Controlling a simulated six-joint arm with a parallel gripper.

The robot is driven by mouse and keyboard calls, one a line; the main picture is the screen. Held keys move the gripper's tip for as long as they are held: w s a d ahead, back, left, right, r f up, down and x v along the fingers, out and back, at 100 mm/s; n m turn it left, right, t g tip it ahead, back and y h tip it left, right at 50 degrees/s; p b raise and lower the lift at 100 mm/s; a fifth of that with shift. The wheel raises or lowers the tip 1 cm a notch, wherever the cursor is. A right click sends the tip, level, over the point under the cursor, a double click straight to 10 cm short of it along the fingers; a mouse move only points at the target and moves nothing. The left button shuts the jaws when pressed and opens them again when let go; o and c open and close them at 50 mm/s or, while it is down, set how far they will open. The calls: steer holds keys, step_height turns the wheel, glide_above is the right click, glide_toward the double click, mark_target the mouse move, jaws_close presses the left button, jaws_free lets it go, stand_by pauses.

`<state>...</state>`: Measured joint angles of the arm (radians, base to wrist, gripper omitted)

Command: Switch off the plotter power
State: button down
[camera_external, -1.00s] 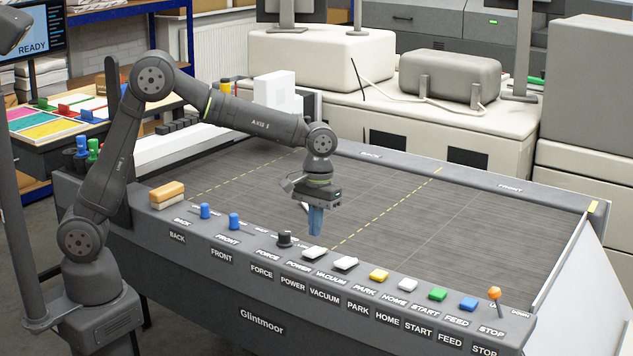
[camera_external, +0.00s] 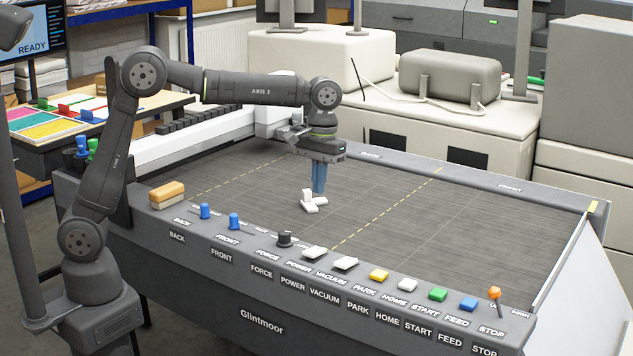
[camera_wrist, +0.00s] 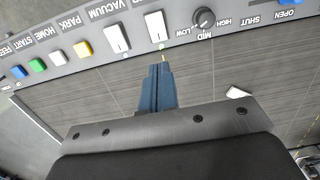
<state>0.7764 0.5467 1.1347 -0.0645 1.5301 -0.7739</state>
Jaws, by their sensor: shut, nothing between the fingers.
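The plotter's front panel (camera_external: 262,322) carries a row of controls. The power switch (camera_external: 314,252) is a white rocker between the black force knob (camera_external: 284,239) and the white vacuum rocker (camera_external: 345,263). In the wrist view the power rocker (camera_wrist: 157,27) is just beyond my fingertips, with a small green mark at its near end. I cannot tell which way it is tipped. My gripper (camera_external: 319,192) is shut and empty, its blue fingers pointing down above the dark bed, behind the panel and apart from the rocker.
A small white piece (camera_external: 313,203) is on the bed beside my fingers in the picture. Yellow (camera_external: 378,275), white, green and blue buttons and an orange-topped lever (camera_external: 494,294) lie right along the panel. The bed's right side is clear.

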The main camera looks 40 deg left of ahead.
mark_target(309, 251)
steer(key=shift+s+r+g, duration=0.15)
steer(key=shift+s+g, duration=0.25)
steer(key=shift+s, duration=0.2)
steer(key=f, duration=0.4)
steer(key=s+f, duration=0.1)
steer(key=f, duration=0.4)
steer(key=s+f, duration=0.1)
steer(key=f, duration=0.4)
steer(key=shift+s, duration=0.1)
